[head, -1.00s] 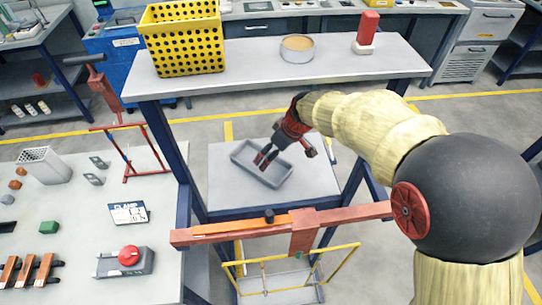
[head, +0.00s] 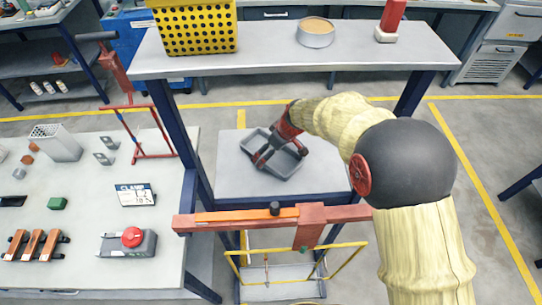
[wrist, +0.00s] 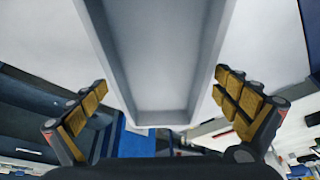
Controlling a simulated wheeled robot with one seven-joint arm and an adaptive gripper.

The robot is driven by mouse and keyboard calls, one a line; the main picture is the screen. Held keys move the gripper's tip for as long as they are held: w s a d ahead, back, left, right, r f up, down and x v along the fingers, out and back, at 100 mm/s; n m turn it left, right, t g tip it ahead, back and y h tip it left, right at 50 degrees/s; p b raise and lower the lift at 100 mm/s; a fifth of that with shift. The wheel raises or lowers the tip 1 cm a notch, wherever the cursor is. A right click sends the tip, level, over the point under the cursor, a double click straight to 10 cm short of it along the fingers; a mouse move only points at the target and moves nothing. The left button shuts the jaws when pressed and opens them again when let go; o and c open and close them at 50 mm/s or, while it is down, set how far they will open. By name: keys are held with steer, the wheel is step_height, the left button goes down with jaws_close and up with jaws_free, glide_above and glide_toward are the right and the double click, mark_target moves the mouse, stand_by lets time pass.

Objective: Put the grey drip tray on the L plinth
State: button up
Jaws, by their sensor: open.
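The grey drip tray (head: 284,168) lies on the low grey table in the middle of the head view. It is long and shallow, with raised walls, and looks empty. My gripper (head: 281,154) is over the tray with its fingers spread. In the wrist view the tray (wrist: 155,60) runs between the two open fingers, with a gap on each side. The fingers do not appear to grip it. I cannot pick out the L plinth in these views.
An orange-red bar (head: 245,220) crosses in front of the low table. A yellow frame (head: 293,250) stands below it. A raised shelf (head: 270,60) behind holds a yellow perforated basket (head: 195,27) and a round tin (head: 316,34). A cluttered workbench (head: 85,215) stands left.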

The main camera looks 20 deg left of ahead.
steer(key=shift+r, duration=0.1)
steer(key=c, duration=1.5)
